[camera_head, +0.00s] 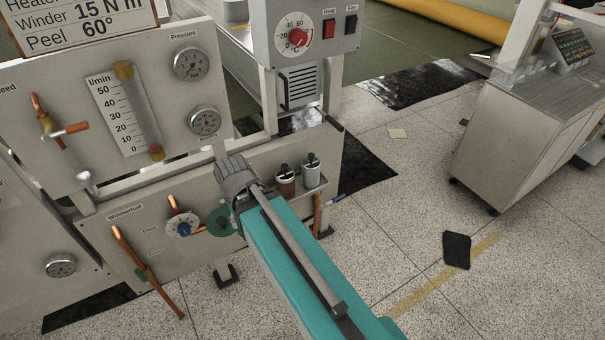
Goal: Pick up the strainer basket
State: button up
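I cannot make out the strainer basket for certain. Two small canisters stand on a little shelf (322,190) on the front of the grey panel: a brown one (286,187) and a pale grey one (311,172), each with a dark top. Either may be or hold the basket; their insides are not visible. My gripper (234,172) is the grey end of my teal arm, in front of the panel and left of the canisters. It is seen from behind, so its fingertips and anything between them are hard to see.
A heater control box (304,30) stands above. A cabinet (510,140) is at right.

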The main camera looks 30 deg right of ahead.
aim_at(311, 164)
jog(key=u, duration=0.05)
jog(key=k, duration=0.95)
jog(key=z, duration=0.75)
jog(key=i, duration=1)
jog(key=u, duration=0.05)
